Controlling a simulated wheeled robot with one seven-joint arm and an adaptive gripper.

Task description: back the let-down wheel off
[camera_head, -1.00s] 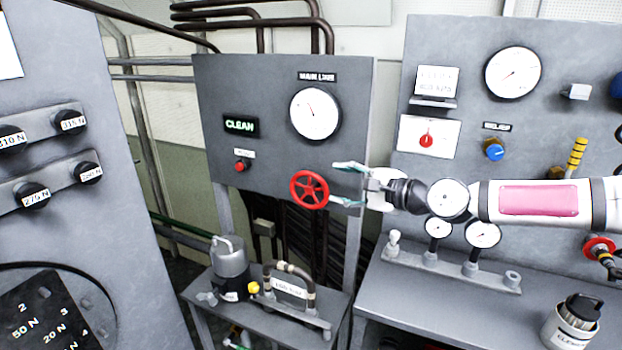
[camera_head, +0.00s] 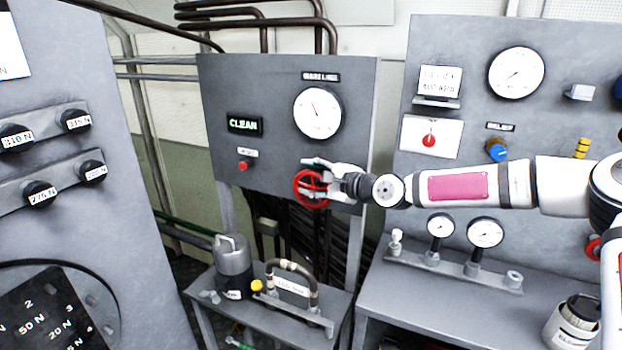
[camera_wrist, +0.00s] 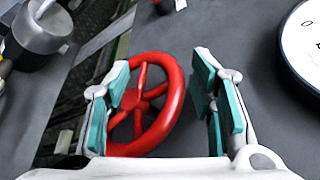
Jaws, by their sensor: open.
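A red spoked handwheel (camera_head: 299,188) sits low on the grey main-line panel, below its gauge. It shows large in the wrist view (camera_wrist: 172,112). My gripper (camera_head: 312,180) is at the wheel and covers part of it in the head view. In the wrist view my gripper (camera_wrist: 165,105) is open, with one teal-padded finger on each side of the wheel's rim. The left finger overlaps the wheel's left edge. The right finger stands apart from the rim. I cannot tell whether either pad touches the wheel.
A small bench below holds a grey canister (camera_head: 233,262) and a hose piece (camera_head: 292,266). The relief panel (camera_head: 400,185) stands to the right.

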